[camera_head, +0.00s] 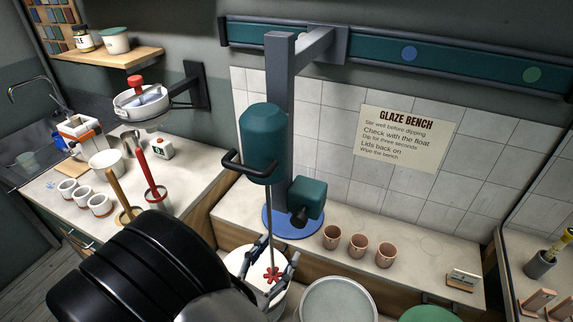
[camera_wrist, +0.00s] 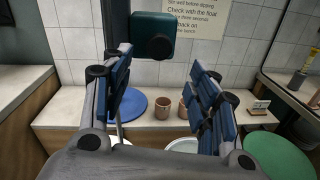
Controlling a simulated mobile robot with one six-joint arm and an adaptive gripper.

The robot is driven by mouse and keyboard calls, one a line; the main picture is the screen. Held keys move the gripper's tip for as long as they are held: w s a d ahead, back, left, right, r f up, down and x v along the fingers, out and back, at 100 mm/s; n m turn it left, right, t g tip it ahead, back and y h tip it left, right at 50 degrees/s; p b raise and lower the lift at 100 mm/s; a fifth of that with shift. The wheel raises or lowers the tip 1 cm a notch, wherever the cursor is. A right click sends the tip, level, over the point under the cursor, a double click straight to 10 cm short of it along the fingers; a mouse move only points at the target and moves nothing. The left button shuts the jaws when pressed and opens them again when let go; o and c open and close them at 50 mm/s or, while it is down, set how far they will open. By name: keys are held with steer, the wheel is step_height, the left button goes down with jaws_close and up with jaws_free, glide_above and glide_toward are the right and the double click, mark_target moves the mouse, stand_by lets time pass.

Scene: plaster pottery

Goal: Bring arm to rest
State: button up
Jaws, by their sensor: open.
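My gripper (camera_head: 271,262) is above a white bucket (camera_head: 243,262) in the head view. Its fingers stand apart, and nothing is seen held between them in the wrist view (camera_wrist: 160,95). A mixer's teal motor (camera_head: 263,140) hangs from a grey column, and its thin shaft runs down to a red paddle (camera_head: 272,274) at the bucket. In the head view the shaft passes close by my fingers; I cannot tell if they touch. My dark arm covers the lower left of the head view and hides part of the bucket.
Several terracotta cups (camera_head: 358,244) stand on the bench behind the bucket, right of a blue disc (camera_head: 283,232). A pale round lid or bucket (camera_head: 339,300) and a green lid (camera_head: 428,314) are at the front right. Left, a counter holds white cups (camera_head: 84,196) and pots with upright handles.

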steer(key=s+d+r+m+g+h+b, duration=0.1)
steer(key=s+d+r+m+g+h, duration=0.15)
steer(key=d+m+g, duration=0.65)
steer(key=s+d+r+m+g+h, duration=0.2)
steer(key=s+d+r+m+g, duration=0.3)
steer(key=d, duration=0.7)
steer(key=s+f+m+g+y+b, duration=0.1)
steer(key=s+m+y+b, duration=0.1)
steer(key=s+m+y, duration=0.8)
step_height(320, 180, up, 4)
steer(key=w+a+m+t+y, duration=0.2)
steer(key=m+t, duration=0.1)
steer(key=m, duration=0.2)
steer(key=n+t+h+p, duration=0.85)
steer(key=n+t, duration=0.35)
steer(key=n, duration=1.7)
glide_toward(296, 224)
steer(key=shift+y, duration=0.5)
steer(key=x, duration=1.1)
steer(key=shift+s+d+r, duration=0.15)
steer(key=shift+d+r, duration=0.05)
steer(key=shift+d, duration=0.05)
